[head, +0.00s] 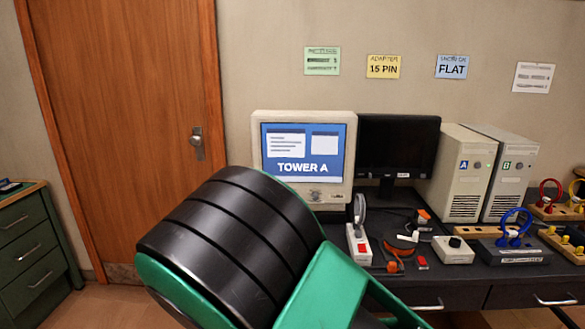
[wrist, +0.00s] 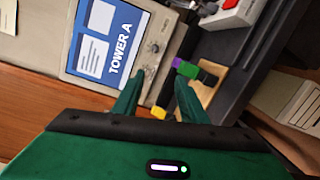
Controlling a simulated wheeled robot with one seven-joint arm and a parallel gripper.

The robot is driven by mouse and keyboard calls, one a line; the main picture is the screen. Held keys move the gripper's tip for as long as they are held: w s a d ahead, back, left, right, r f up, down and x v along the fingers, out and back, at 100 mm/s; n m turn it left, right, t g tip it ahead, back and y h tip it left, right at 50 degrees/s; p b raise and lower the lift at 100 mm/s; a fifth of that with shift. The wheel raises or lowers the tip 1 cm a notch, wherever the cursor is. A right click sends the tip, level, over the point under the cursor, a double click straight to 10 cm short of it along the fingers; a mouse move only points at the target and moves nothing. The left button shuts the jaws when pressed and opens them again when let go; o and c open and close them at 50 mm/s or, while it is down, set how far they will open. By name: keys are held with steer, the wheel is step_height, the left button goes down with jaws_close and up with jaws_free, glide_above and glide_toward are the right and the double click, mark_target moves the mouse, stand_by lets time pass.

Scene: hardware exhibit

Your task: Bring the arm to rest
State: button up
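My arm (head: 235,245) fills the lower middle of the head view as a thick black ribbed link with green parts, raised in front of the desk. Its far end is out of sight there. In the wrist view my gripper (wrist: 160,76) shows two green fingers standing apart with a gap between them. I see nothing held in the gap. Beyond the fingertips lie the lit TOWER A monitor (wrist: 105,38) and a wooden piece (wrist: 208,92) with purple and green blocks, seen tilted.
The beige TOWER A monitor (head: 303,207), a dark monitor (head: 398,150) and two beige towers (head: 460,175) stand on the black desk (head: 450,297). Small devices, cables and a white box (head: 453,250) crowd its front. A wooden door (head: 125,120) and green drawers (head: 35,245) are left.

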steer(key=s+d+m+g+h, duration=0.1)
steer(key=d+m+g+h, duration=0.2)
steer(key=d, duration=0.7)
steer(key=s+d+f+m+g+h, duration=0.1)
steer(key=s+d+m+g, duration=0.15)
steer(key=d+m, duration=0.45)
steer(key=s+d+m+g+h, duration=0.1)
steer(key=d+m+g+h, duration=0.2)
steer(key=d, duration=0.9)
steer(key=s+d+m+g+y, duration=0.3)
steer(key=s+d+m+g, duration=0.3)
steer(key=s+d, duration=0.45)
steer(key=s+r+m+g+y, duration=0.1)
steer(key=s+r+m+y, duration=0.1)
steer(key=s, duration=0.9)
steer(key=s+a+r+m+g+y, duration=0.1)
steer(key=s+m+y, duration=0.3)
steer(key=s, duration=0.8)
steer(key=shift+a+r+g+y, duration=0.35)
steer(key=shift+r+y, duration=0.25)
steer(key=shift+r, duration=0.3)
steer(key=shift+w+d+f, duration=0.1)
steer(key=shift+w+f, duration=0.15)
steer(key=shift+w, duration=0.4)
